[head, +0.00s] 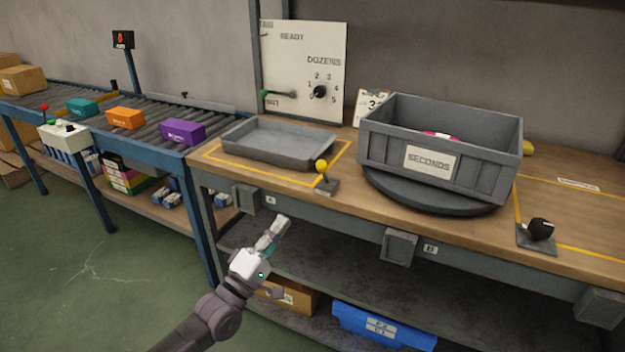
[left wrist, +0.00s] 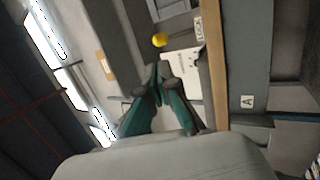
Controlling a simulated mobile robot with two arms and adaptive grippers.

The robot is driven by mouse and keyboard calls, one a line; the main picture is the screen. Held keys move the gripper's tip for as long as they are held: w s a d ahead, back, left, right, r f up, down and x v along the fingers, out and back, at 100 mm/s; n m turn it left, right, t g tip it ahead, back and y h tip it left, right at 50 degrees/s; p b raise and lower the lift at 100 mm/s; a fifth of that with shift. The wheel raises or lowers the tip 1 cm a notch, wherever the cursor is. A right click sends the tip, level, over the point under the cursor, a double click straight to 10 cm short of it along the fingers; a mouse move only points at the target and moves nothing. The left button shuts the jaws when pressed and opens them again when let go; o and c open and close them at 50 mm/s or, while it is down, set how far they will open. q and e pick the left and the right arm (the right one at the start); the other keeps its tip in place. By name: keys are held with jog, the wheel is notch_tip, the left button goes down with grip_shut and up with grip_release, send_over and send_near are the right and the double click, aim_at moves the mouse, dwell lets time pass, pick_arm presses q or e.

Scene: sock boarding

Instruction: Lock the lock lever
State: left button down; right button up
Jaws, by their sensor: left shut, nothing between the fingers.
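A short lever with a yellow ball knob (head: 321,166) stands on a small grey base at the bench's front edge, just right of the grey tray. It looks roughly upright in the head view. In the left wrist view the yellow knob (left wrist: 159,40) shows beyond my fingertips, near a small label that seems to read LOCK (left wrist: 199,28). My left gripper (head: 278,228) is shut and empty. It is in front of the bench, lower than the lever and to its left, apart from it. My right gripper is not in view.
The grey tray (head: 270,141) lies left of the lever. A grey SECONDS bin (head: 480,180) sits on a round turntable (head: 430,199) to the right. A black-knobbed lever (head: 540,230) stands farther right. The bench front (head: 340,228) is beside my gripper.

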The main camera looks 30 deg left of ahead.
aim_at(319, 170)
pick_arm(q)
jog(key=x, duration=1.2)
jog(key=shift+w, duration=0.1)
jog(key=shift+w+d+r, duration=0.1)
jog(key=shift+w+r, duration=0.15)
jog(key=shift+w, duration=0.2)
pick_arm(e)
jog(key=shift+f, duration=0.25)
